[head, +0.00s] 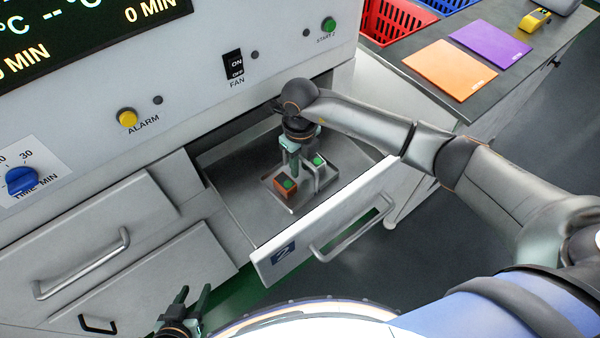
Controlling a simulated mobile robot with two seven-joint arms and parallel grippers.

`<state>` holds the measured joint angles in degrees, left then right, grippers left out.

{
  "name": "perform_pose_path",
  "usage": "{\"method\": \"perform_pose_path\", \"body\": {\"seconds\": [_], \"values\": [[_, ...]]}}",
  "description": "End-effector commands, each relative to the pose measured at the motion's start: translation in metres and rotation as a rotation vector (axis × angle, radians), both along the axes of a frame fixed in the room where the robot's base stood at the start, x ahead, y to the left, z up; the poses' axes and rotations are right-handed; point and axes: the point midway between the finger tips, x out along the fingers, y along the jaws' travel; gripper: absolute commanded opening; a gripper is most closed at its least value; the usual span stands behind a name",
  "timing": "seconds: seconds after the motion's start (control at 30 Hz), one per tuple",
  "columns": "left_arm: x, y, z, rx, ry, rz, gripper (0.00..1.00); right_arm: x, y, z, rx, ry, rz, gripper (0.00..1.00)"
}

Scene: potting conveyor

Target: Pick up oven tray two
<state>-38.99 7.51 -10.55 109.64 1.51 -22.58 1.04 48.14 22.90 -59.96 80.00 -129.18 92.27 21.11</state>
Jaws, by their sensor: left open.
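Drawer two (340,215) stands pulled out of the oven, with a blue "2" label on its front. Inside it lies a small metallic tray (296,207). The tray bears an orange-brown block with a green top (281,186) and a light upright bracket beside a second green piece (319,161). My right gripper (294,165) reaches down into the drawer, close over the tray. Its fingertips are small and partly hidden, so I cannot tell if they grip anything. My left gripper (195,290) is open and empty, low at the bottom, left of the drawer.
The oven panel (200,80) rises above the drawer, with a yellow alarm button and blue dial. Shut drawers (90,230) with handles lie to the left. At the upper right a counter holds an orange sheet (450,69), a purple sheet (491,45) and red and blue crates.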

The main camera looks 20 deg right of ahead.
Motion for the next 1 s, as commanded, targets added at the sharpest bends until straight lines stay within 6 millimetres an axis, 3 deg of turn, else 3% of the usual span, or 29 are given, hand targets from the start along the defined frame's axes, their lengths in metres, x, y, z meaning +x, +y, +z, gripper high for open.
{"method": "perform_pose_path", "body": {"seconds": [0.13, 0.37, 1.0], "values": [[0.0002, 0.0, -0.0001, 0.0, -0.001, 0.0, 0.5, 0.0001, 0.0002, 0.0002, 0.0, 0.0, 0.0, 0.25], [0.0004, -0.0001, 0.0002, 0.0, -0.001, 0.0, 0.5, 0.0002, 0.0001, 0.0006, 0.0, -0.001, 0.0, 0.0], [0.001, -0.0001, 0.0007, -0.001, -0.003, 0.0, 0.5, 0.0005, 0.0, 0.0012, 0.0, -0.001, -0.001, 0.0]]}}
